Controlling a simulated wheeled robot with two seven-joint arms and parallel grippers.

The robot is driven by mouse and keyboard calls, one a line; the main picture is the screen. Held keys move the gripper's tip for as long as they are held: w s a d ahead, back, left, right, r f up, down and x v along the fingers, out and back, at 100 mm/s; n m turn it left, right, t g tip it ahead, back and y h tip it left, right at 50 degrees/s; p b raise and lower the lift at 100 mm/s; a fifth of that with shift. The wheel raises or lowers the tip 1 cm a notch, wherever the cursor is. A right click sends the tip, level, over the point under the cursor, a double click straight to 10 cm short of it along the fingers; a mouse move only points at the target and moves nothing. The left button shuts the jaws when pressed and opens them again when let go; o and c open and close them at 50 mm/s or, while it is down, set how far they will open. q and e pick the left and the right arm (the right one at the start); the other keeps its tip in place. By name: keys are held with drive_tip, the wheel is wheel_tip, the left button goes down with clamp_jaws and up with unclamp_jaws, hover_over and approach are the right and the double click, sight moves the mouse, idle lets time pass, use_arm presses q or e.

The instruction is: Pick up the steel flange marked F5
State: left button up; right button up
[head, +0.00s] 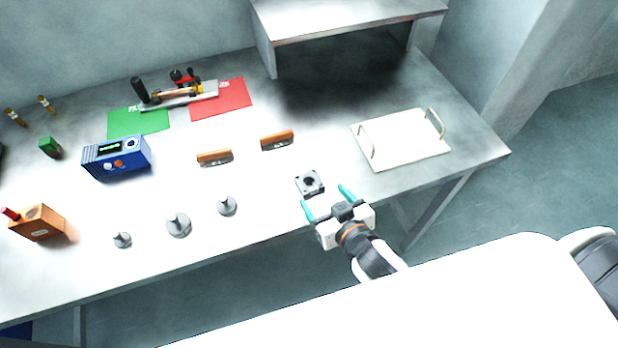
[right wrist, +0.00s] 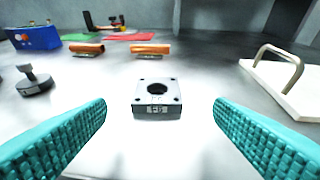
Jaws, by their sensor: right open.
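The steel flange (head: 309,182) is a small grey square block with a round central hole and corner holes. It lies flat near the table's front edge. In the right wrist view the flange (right wrist: 157,98) is centred, and its front face carries a small label that looks like F5. My right gripper (head: 329,197) is open and empty, its two teal fingers pointing at the flange from the front. In the right wrist view the fingers (right wrist: 160,125) stand wide on either side, with the flange beyond their tips and untouched. My left gripper is not in view.
A white tray with handles (head: 402,140) lies to the right. Two orange-brown pieces (head: 277,140) (head: 214,157) lie behind the flange. Several grey knobbed weights (head: 178,225) stand to the left. A blue device (head: 117,157) and an orange box (head: 37,223) are farther left. A raised shelf (head: 345,22) stands behind.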

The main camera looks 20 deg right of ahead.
sight(307, 179)
drive_tip(key=p+x, duration=0.1)
drive_tip(key=x, duration=0.4)
drive_tip(key=shift+w+a+f, duration=0.2)
drive_tip(key=shift+w+a, duration=0.05)
drive_tip(key=shift+w, duration=0.05)
